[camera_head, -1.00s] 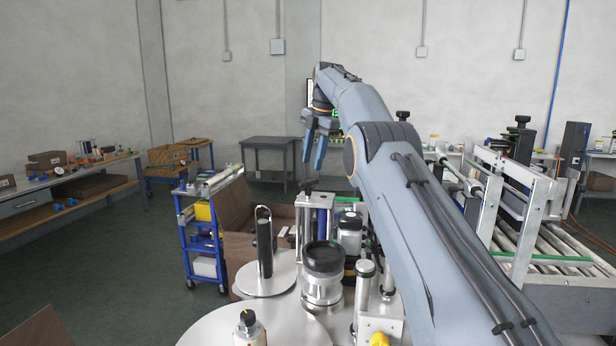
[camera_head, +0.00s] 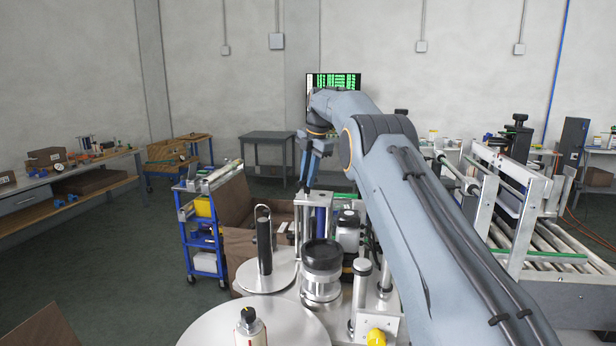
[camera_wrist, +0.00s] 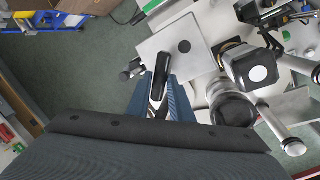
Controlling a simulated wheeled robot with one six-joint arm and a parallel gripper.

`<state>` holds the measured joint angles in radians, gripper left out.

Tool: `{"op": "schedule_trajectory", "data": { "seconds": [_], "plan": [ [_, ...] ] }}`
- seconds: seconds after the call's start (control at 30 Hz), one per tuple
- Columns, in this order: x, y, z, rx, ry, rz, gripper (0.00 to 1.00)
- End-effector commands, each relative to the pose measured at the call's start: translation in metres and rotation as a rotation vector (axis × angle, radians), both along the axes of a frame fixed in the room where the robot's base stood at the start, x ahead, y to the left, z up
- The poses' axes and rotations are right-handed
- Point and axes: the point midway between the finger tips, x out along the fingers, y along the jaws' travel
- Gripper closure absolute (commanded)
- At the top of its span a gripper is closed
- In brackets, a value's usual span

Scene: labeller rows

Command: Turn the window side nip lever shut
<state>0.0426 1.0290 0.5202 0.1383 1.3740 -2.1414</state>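A lever with a black and silver handle (camera_wrist: 161,70) stands at the edge of a silver plate (camera_wrist: 185,28) in the wrist view. It looks like the nip lever; no window shows to confirm its side. My gripper (camera_wrist: 161,82) is open, with its blue fingers on either side of the handle. I cannot tell whether they touch it. In the head view my gripper (camera_head: 307,186) points down just above the nip roller unit, at the blue roller (camera_head: 318,214). The lever is mostly hidden there by the fingers.
A black-capped cylinder (camera_head: 322,262) and a reel disc with a black post (camera_head: 265,248) stand close below the gripper. A blue cart (camera_head: 205,235) is to the left. A conveyor (camera_head: 540,235) is at the right. The floor at left is open.

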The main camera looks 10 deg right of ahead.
Motion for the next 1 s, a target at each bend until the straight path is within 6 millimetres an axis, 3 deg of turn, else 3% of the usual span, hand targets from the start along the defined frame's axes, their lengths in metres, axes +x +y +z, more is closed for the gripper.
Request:
{"op": "schedule_trajectory", "data": {
  "seconds": [0.03, 0.1, 0.57, 1.0],
  "plan": [
    [0.0, 0.0, 0.0002, 0.0, 0.0, 0.0, 0.9],
    [0.0, 0.0, 0.0003, 0.0, 0.0, 0.0, 1.0],
    [-0.0001, 0.0005, 0.0004, -0.001, 0.0, -0.067, 1.0],
    [0.0003, 0.0037, 0.0004, 0.0, -0.003, -0.421, 1.0]
  ]
}}
